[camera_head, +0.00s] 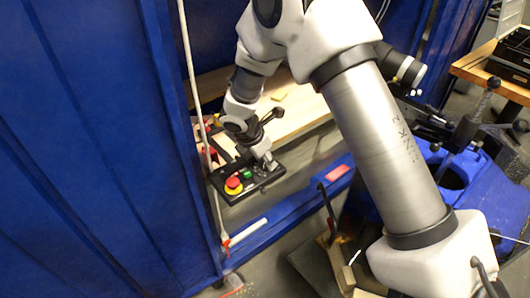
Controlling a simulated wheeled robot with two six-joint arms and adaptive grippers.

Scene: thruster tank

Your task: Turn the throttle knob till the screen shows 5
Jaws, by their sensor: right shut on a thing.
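A dark control box (222,194) sits on the front ledge of the blue tank opening. It carries a red mushroom button (233,184) on a yellow base and a green button (247,174). My right gripper (262,160) comes down from above onto the right half of the box. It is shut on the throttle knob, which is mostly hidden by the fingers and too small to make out. No screen or number can be read in this view. My left gripper is not in view.
A light wooden board (297,115) lies behind the box inside the opening. A blue machine (465,200) and a wooden table (480,70) stand at the right.

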